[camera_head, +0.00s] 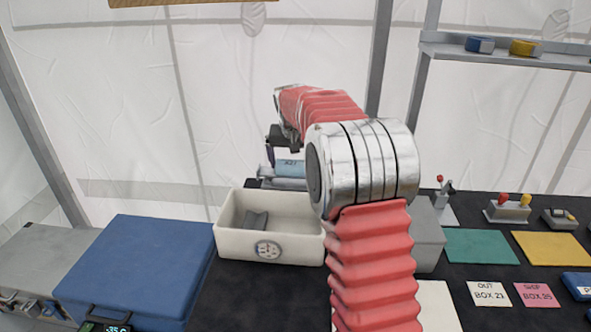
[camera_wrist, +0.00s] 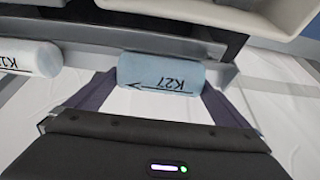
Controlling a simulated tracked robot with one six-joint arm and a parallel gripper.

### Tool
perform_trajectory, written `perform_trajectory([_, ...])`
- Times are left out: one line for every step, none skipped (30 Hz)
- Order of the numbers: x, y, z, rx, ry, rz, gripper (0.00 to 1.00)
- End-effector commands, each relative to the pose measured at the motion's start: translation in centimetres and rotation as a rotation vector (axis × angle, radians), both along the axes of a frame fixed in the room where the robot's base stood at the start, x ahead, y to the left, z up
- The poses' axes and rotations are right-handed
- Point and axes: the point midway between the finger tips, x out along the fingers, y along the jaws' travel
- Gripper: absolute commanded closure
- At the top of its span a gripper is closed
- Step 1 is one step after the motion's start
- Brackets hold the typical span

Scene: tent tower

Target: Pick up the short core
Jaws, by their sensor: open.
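A short pale blue core (camera_wrist: 160,72) marked K27 with an arrow lies in a grey rack (camera_wrist: 85,54) in the wrist view. It also shows in the head view (camera_head: 290,168), partly below my gripper. My gripper (camera_wrist: 160,92) is open, with one dark finger at each end of the blue core; I cannot tell whether they touch it. A white core (camera_wrist: 28,58) with a partly cut-off label lies to the left in the wrist view. Its full length is out of frame.
A cream bin (camera_head: 228,230) with a dial on its front and a grey angled piece inside stands before the rack. A blue case (camera_head: 140,265) is at left. Green (camera_head: 482,246) and yellow (camera_head: 552,249) mats lie at right. My arm hides part of the bench.

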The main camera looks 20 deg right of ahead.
Motion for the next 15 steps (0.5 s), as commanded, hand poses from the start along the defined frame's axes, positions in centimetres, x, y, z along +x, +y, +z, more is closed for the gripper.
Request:
perform_trajectory([0.0,0.01,0.02,0.0,0.0,0.0,0.0])
perform_trajectory([0.0,0.01,0.02,0.0,0.0,0.0,0.0])
perform_trajectory([0.0,0.01,0.02,0.0,0.0,0.0,0.0])
perform_trajectory([0.0,0.01,0.02,0.0,0.0,0.0,0.01])
perform_trajectory([-0.01,0.01,0.03,0.0,0.0,0.0,0.04])
perform_trajectory([-0.01,0.01,0.03,0.0,0.0,0.0,0.06])
perform_trajectory([-0.01,0.01,0.03,0.0,0.0,0.0,0.08])
perform_trajectory([-0.01,0.01,0.03,0.0,0.0,0.0,0.11])
perform_trajectory([-0.01,0.01,0.03,0.0,0.0,0.0,0.13])
perform_trajectory([-0.01,0.01,0.03,0.0,0.0,0.0,0.15])
perform_trajectory([-0.01,0.01,0.03,0.0,0.0,0.0,0.18])
perform_trajectory([-0.01,0.01,0.03,0.0,0.0,0.0,0.2])
perform_trajectory([-0.01,0.01,0.03,0.0,0.0,0.0,0.22])
perform_trajectory([-0.01,0.01,0.03,0.0,0.0,0.0,0.25])
perform_trajectory([-0.01,0.01,0.03,0.0,0.0,0.0,0.27])
